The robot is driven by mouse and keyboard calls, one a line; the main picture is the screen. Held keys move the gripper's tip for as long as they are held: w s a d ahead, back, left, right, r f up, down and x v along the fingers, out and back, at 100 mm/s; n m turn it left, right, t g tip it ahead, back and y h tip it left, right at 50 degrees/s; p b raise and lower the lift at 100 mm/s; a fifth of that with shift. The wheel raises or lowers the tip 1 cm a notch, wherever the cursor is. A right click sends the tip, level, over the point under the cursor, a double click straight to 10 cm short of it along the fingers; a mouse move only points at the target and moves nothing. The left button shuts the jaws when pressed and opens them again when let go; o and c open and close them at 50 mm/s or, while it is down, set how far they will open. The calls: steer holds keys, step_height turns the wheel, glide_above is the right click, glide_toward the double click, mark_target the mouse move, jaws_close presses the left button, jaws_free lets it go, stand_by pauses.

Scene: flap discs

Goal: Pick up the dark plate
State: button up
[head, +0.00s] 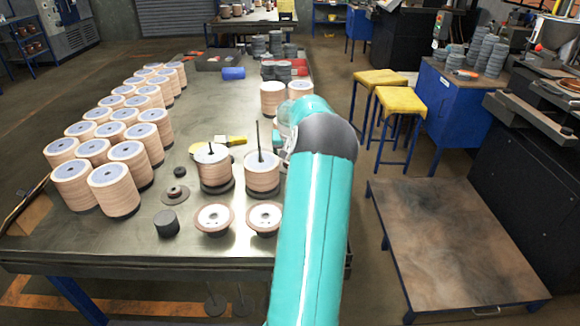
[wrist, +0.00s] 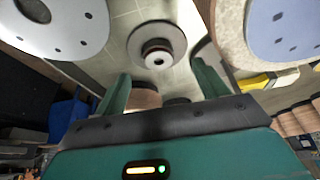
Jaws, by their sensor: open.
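A dark round plate with a raised hub (head: 175,194) lies flat on the table, left of the two spindle stacks, in the head view. A dark disc with a pale hub and centre hole also shows in the wrist view (wrist: 143,37), beyond my fingertips; it looks like the same kind of part, but I cannot tell if it is that one. My gripper (wrist: 161,84) is open, with its two green fingers apart and nothing held between them. In the head view my own arm hides most of the gripper.
Several tan disc stacks (head: 126,178) fill the table's left side. Two stacks on dark spindles (head: 213,168) (head: 262,174) stand near the middle, with white-topped discs (head: 213,219) in front. A dark cylinder (head: 167,224) and a yellow-handled tool (head: 232,140) lie nearby.

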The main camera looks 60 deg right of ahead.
steer(key=x, duration=0.5)
steer(key=shift+d, duration=0.25)
steer(key=shift+c, duration=0.4)
